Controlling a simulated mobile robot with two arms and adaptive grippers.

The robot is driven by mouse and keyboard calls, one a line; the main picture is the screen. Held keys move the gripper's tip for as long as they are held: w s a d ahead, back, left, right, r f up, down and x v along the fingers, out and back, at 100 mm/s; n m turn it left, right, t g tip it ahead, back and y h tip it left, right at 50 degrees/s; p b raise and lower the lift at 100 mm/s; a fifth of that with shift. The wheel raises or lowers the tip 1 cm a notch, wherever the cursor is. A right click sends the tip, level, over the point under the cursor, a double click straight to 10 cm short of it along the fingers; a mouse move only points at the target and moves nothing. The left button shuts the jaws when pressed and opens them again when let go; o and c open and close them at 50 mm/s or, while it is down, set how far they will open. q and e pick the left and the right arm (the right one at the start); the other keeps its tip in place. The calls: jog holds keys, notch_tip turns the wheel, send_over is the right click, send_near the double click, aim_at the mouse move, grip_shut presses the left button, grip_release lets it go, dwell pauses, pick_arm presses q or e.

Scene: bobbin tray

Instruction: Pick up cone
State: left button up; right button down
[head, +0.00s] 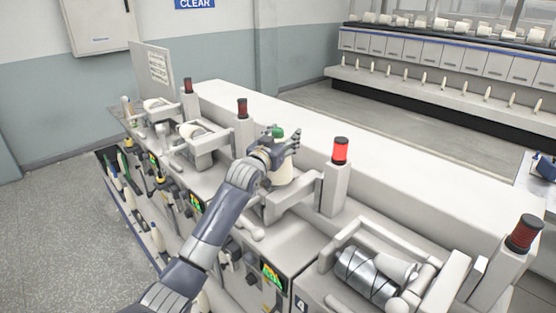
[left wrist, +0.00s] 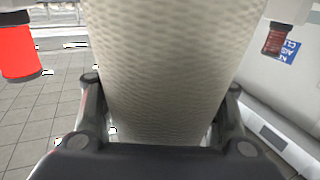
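The cone is a cream yarn package (head: 285,173) with a green top, standing at the winding unit near the middle of the head view. In the left wrist view the cone (left wrist: 165,70) fills the middle, its surface woven with yarn. My left gripper (head: 282,147) is at the upper part of the cone, with one finger on each side. In the left wrist view the gripper's fingers (left wrist: 163,105) flank the cone closely; whether they press on it is unclear. The cone hides part of the space between them. My right gripper is not in view.
A lit red lamp (head: 340,151) on a post stands just right of the cone. Another red lamp (head: 242,108) stands behind to the left. A metal drum (head: 366,275) and a pale cone (head: 396,268) are at the front right. The long white machine top (head: 400,165) is clear.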

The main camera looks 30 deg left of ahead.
pick_arm(q)
jog(key=c, duration=0.5)
jog(key=shift+w+f, duration=0.1)
grip_shut()
notch_tip(320, 180, up, 13)
jog(key=b, duration=0.1)
jog(key=shift+f, duration=0.15)
